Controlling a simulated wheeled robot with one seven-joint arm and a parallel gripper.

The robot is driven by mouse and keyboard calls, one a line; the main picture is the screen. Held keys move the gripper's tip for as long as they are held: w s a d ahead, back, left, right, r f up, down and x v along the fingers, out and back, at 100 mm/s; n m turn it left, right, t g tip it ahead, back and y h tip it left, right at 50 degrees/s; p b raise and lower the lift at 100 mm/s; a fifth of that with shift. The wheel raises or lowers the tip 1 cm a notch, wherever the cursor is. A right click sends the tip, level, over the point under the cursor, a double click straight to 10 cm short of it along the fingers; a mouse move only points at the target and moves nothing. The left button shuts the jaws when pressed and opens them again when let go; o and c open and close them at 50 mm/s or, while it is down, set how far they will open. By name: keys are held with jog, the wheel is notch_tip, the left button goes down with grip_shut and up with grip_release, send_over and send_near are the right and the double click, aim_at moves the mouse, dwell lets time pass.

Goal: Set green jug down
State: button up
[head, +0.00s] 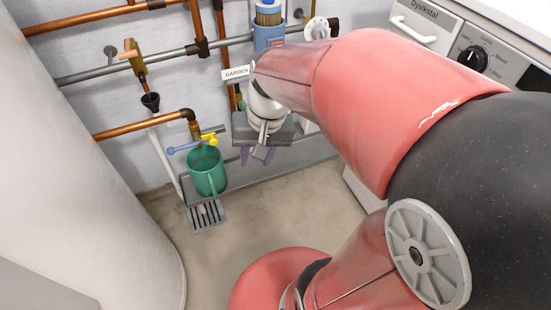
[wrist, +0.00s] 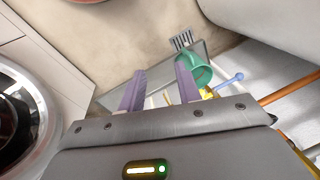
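The green jug (head: 207,178) stands upright on the grey ledge at the foot of the wall, under a brass tap with a yellow handle (head: 208,140). It also shows in the wrist view (wrist: 195,71), partly behind one finger. My gripper (head: 257,156) has two purple fingers, spread apart with nothing seen between them. In the head view it is to the right of the jug and apart from it. The fingers also show in the wrist view (wrist: 158,78). The jug's contents cannot be made out.
A floor drain grate (head: 206,216) lies just in front of the jug. A blue lever (head: 182,149) sticks out near the tap. Copper and grey pipes run along the wall. A washing machine (head: 470,45) is at the right. The floor (head: 265,225) in the middle is clear.

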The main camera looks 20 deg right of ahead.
jog(key=s+r+n+t+h, duration=0.1)
jog(key=s+r+n+t, duration=0.2)
jog(key=s, duration=0.4)
notch_tip(320, 180, up, 3)
jog(key=shift+s+d+f+t+h, duration=0.1)
jog(key=shift+s+d+t+h, duration=0.15)
jog(key=shift+d+t+h, duration=0.35)
jog(key=shift+a, duration=0.15)
